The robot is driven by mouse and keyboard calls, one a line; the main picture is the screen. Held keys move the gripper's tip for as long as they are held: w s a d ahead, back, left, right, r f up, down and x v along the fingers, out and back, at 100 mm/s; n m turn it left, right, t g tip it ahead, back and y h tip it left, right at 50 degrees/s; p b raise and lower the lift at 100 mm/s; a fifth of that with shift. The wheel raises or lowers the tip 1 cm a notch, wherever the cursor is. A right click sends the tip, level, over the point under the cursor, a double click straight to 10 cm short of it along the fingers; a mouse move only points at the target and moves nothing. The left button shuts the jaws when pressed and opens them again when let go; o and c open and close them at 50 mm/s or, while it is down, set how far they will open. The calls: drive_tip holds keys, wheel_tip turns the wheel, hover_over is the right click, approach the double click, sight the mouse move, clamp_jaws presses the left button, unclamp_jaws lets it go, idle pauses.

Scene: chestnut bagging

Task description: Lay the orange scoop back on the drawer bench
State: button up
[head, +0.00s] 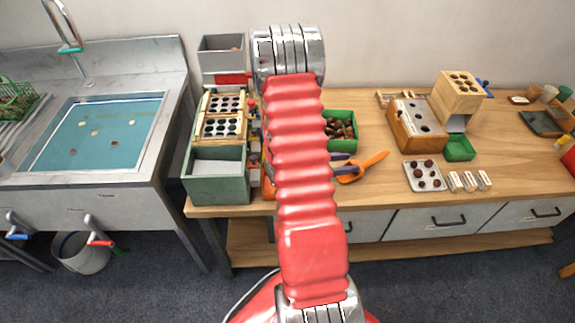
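The orange scoop (373,163) lies on or just above the wooden drawer bench (380,190), right of my red arm. Its narrower end points to the upper right. Two dark fingers of my gripper (350,162) stick out from behind my arm at the scoop's left side. They are apart, with a gap between them, and the lower one overlaps the scoop in the picture. The gripper's body is hidden behind my arm. I cannot tell whether the fingers touch the scoop, or whether it rests fully on the bench.
A green tray of chestnuts (341,130) sits behind the scoop. A metal tray (424,176), white labelled blocks (470,181) and a wooden box with holes (417,124) stand to the right. A green-grey bin (217,178) is at the bench's left end, beside a sink (103,130).

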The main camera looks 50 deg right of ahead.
drive_tip(key=shift+r, duration=0.15)
drive_tip(key=w+a+r+m+t+y, duration=0.1)
drive_tip(key=w+a+r+m+y, duration=0.25)
drive_tip(key=a+r+m, duration=0.75)
drive_tip(key=a+r+t+y, duration=0.3)
drive_tip(key=a+r, duration=0.2)
drive_tip(key=a, duration=0.7)
drive_tip(key=a+r+m+t+y, duration=0.1)
drive_tip(key=a+r+t+y, duration=0.2)
drive_tip(key=a, duration=0.9)
drive_tip(key=w+a+r+m+t+y, duration=0.1)
drive_tip(key=a+r+t+y, duration=0.2)
drive_tip(key=a+r, duration=0.5)
drive_tip(key=a+t, duration=0.1)
drive_tip(key=a, duration=0.3)
drive_tip(key=shift+r, duration=0.4)
drive_tip(key=shift+w, duration=0.15)
drive_tip(key=shift+c, duration=0.3)
